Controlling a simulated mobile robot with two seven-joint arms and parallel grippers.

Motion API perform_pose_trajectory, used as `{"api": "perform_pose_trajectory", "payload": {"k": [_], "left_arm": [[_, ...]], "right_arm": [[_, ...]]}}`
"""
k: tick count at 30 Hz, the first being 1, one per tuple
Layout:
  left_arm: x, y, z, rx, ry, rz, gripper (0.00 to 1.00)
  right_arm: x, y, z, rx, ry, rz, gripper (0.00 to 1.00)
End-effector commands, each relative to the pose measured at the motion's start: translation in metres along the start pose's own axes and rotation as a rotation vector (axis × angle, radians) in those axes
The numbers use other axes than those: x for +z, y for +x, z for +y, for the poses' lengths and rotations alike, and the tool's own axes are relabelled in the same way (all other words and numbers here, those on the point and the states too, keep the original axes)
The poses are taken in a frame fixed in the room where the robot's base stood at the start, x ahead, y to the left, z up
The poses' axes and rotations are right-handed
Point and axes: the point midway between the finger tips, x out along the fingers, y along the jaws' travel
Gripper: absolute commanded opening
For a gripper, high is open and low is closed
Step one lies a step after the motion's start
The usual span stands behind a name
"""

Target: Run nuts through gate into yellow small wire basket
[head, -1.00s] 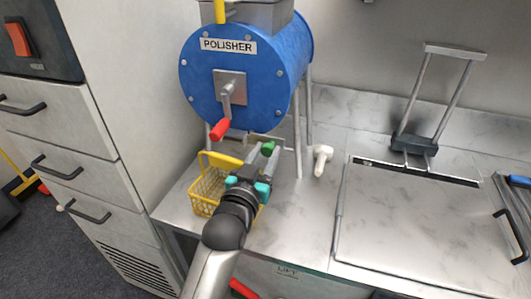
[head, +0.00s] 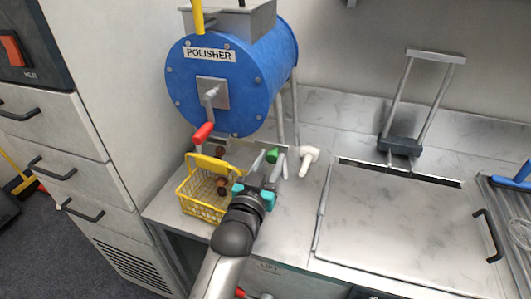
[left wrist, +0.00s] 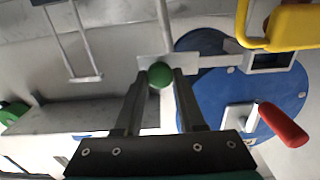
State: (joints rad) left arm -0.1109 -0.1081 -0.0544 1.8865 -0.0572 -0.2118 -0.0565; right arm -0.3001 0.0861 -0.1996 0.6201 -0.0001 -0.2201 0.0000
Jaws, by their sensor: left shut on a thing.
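The blue polisher (head: 230,85) stands on legs above the bench. Its metal gate slide (head: 275,149) with a green knob sticks out to the right under the drum. My left gripper (head: 267,164) is shut on the green knob (head: 272,156); the knob also shows between its fingers in the left wrist view (left wrist: 160,75). The yellow small wire basket (head: 195,203) stands on the bench below the outlet, left of my gripper. Several brown nuts (head: 221,168) show in a column from under the polisher down to the basket. My right gripper is out of view.
A red-handled crank (head: 203,133) hangs on the polisher's front. A white fitting (head: 308,157) lies right of the gripper. A flat-lidded machine with a metal lever frame (head: 428,100) takes up the right bench. A drawer cabinet (head: 75,170) stands left.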

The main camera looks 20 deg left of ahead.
Motion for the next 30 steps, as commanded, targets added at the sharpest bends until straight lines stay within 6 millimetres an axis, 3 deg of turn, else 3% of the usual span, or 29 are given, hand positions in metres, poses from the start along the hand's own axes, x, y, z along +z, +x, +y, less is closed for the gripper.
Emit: {"api": "perform_pose_trajectory", "payload": {"k": [4,11,12,19,30], "left_arm": [[-0.001,0.0,0.007,0.006,0.0,0.002,0.0],[0.0,0.0,0.009,0.009,-0.003,0.003,0.0],[0.0,0.0,0.009,0.009,-0.003,0.003,0.42],[0.0,0.0,0.007,0.007,-0.002,0.002,0.68],[0.0,-0.006,0.006,0.004,0.001,0.001,0.68]], "right_arm": [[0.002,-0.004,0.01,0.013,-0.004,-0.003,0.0],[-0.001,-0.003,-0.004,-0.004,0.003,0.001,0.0],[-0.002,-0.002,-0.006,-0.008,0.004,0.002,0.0],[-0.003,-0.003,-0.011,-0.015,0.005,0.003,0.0],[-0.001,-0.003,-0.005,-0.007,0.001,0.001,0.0]]}}
